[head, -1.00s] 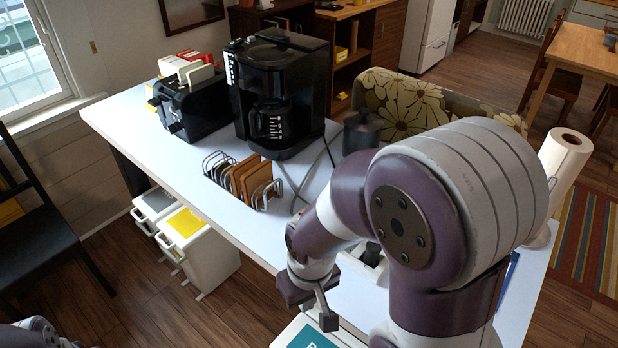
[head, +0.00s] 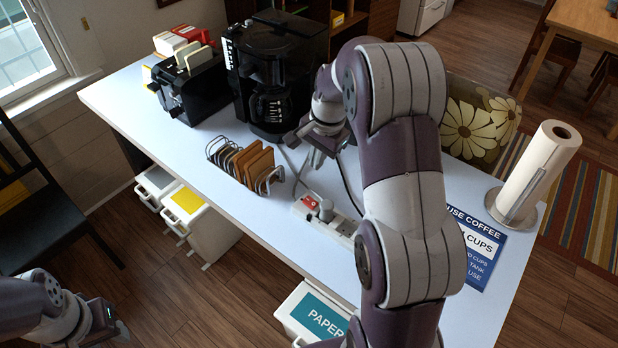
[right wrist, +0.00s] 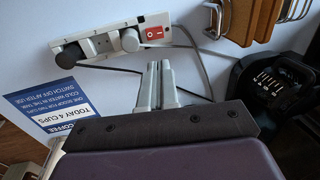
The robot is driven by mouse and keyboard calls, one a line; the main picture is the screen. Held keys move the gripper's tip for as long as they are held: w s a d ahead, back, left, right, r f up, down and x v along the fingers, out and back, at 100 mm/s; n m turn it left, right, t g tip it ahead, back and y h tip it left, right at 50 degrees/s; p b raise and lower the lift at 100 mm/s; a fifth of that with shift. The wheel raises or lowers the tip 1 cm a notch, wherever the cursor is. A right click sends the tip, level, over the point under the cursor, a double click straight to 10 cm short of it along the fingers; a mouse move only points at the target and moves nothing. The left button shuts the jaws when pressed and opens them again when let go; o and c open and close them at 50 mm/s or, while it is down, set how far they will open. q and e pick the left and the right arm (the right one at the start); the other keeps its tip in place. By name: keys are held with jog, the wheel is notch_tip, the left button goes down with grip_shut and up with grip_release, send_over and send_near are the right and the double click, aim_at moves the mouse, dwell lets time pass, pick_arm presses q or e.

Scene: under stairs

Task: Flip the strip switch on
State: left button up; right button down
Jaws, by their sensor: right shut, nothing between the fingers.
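The white power strip (head: 340,229) lies on the table with a red rocker switch (head: 309,203) at its left end and a grey plug beside it. In the right wrist view the strip (right wrist: 100,45) shows the red switch (right wrist: 153,34), two plugs and a socket between them. Which way the rocker is tipped is too small to tell. My right gripper (head: 314,158) is shut and empty, above the table behind the switch, apart from it. Its fingertips (right wrist: 159,66) point toward the strip's switch end. My left gripper (head: 108,325) is low at the left, its fingers unclear.
A toast rack (head: 246,167) with toast stands left of the strip. A black coffee maker (head: 275,75) and toaster (head: 190,88) stand behind. A blue sign (head: 470,245) and a paper towel roll (head: 540,172) are at the right. A cord runs behind the strip.

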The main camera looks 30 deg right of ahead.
jog(key=p, duration=0.3)
send_near(307, 198)
jog(key=f, duration=0.4)
jog(key=w+f, duration=0.1)
jog(key=f, duration=0.1)
jog(key=shift+a+f, duration=0.25)
jog(key=shift+f, duration=0.15)
